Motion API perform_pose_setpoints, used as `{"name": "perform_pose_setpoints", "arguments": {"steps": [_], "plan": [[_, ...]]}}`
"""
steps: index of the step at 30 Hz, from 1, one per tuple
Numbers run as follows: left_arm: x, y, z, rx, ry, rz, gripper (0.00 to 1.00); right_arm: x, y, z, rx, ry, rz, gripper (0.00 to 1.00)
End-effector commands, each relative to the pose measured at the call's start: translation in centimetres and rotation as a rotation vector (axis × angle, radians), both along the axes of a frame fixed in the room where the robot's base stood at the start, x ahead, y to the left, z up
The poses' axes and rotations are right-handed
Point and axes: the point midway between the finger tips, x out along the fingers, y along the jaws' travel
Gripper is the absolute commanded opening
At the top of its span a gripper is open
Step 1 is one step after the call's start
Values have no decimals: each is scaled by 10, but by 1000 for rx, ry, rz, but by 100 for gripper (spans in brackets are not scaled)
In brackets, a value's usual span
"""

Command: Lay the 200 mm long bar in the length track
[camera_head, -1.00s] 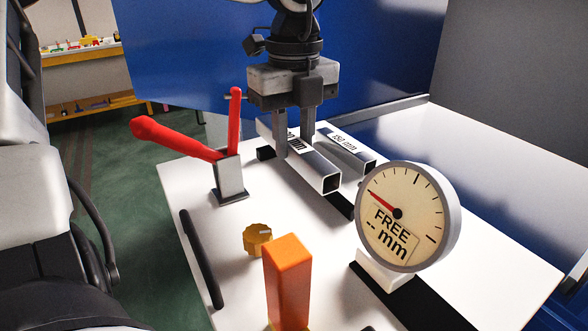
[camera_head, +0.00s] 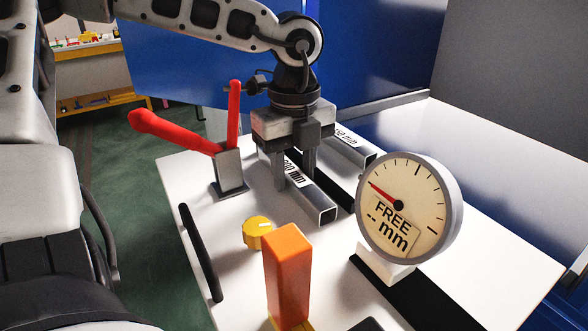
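The 200 mm bar (camera_head: 318,203) is a square metal tube with a partly covered label on top. It lies between the fingers of my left gripper (camera_head: 294,180), which is shut on it near its middle. The bar's open end points toward the camera. The bar is left of a black strip (camera_head: 338,186) on the white table, roughly parallel to it; I cannot tell whether it touches the table. The black strip looks like a track, and its run toward the gauge is partly hidden. My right gripper is not in view.
A 150 mm bar (camera_head: 359,152) lies behind, to the right. The round gauge (camera_head: 410,208) reads "FREE -- mm".

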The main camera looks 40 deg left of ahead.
Motion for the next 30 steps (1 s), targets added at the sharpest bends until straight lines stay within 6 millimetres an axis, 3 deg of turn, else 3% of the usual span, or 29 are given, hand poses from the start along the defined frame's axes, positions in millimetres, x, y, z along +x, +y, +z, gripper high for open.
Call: {"name": "perform_pose_setpoints", "arguments": {"steps": [10, 15, 16, 23, 30], "plan": [[0, 0, 2, -1, 1, 0, 48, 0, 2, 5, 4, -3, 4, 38], [-1, 0, 5, -2, 5, 0, 48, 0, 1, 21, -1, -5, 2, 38], [1, 0, 7, 1, -3, 0, 48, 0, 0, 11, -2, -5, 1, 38], [0, 8, 52, 1, -10, 4, 48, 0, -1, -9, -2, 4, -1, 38], [0, 8, 113, 1, -6, 0, 48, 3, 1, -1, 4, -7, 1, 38]]}}
